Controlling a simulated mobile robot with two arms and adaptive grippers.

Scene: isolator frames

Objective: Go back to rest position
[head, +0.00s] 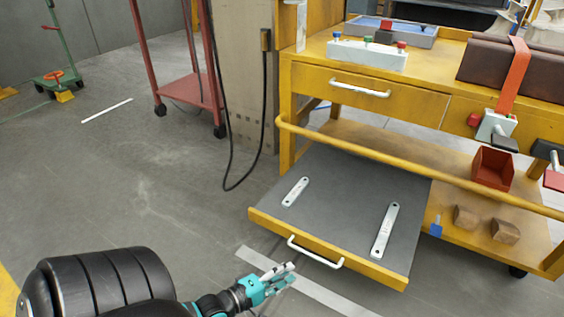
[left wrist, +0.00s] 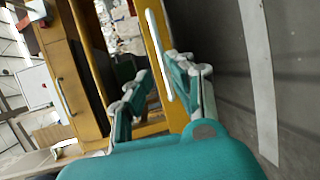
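My left gripper (head: 283,272) is teal with pale fingers and comes in at the bottom of the head view. It is just in front of the open lower drawer (head: 335,190), close to its white handle (head: 315,254) and apart from it. In the left wrist view the two fingers of my left gripper (left wrist: 160,85) stand apart with nothing between them. The white handle (left wrist: 160,55) shows beyond the fingers there. My right gripper is in neither view.
The yellow workbench (head: 440,185) fills the right side. A red cart (head: 190,92) and a green trolley (head: 60,77) stand at the back left. The grey floor (head: 130,190) on the left is clear.

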